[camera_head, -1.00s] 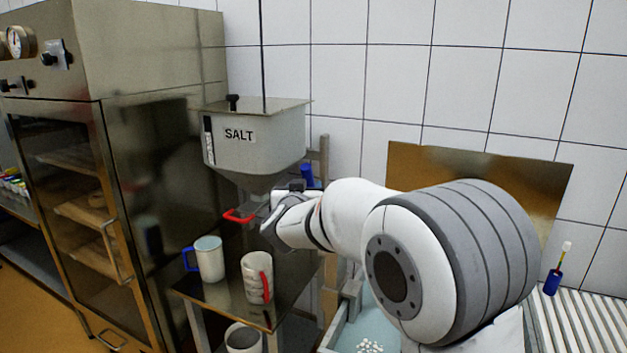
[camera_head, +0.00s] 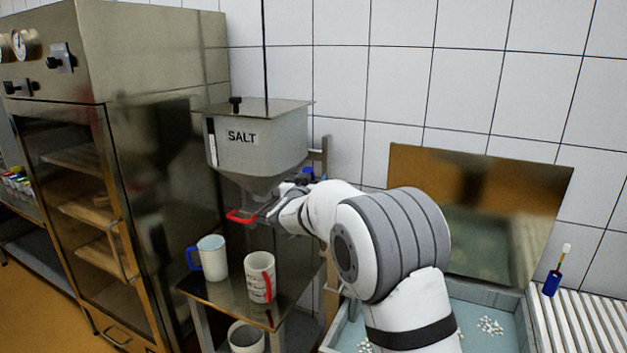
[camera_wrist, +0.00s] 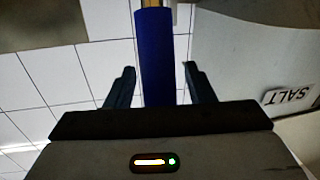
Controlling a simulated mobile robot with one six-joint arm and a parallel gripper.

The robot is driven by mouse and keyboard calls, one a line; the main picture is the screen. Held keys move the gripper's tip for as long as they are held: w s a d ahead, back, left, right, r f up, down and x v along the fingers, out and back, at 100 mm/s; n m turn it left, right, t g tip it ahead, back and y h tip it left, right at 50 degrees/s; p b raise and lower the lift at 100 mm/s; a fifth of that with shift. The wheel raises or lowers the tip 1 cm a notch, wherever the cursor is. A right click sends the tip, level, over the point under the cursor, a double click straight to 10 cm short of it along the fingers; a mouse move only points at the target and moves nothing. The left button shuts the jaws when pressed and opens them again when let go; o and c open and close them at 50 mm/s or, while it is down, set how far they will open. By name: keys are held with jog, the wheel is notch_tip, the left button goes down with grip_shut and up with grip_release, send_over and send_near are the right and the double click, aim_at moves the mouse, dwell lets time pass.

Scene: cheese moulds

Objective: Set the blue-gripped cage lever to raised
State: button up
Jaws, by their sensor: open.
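A blue grip (camera_wrist: 155,60) fills the middle of the wrist view, with a yellowish stem (camera_wrist: 153,3) at its top end. It lies between the two dark fingers of my gripper (camera_wrist: 159,78), which are open on either side with gaps showing. In the head view the blue grip (camera_head: 307,173) shows only in part, behind the right of the salt hopper, and my gripper (camera_head: 297,186) covers much of it. The lever's pivot and the cage are hidden, so I cannot tell its setting.
The salt hopper (camera_head: 260,145) with a red handle (camera_head: 241,216) is close beside my gripper. Two mugs (camera_head: 211,257) (camera_head: 259,277) stand on the shelf below. A steel cabinet (camera_head: 160,160) is at left.

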grip_shut()
dwell(0.4)
jog(key=shift+f, duration=0.15)
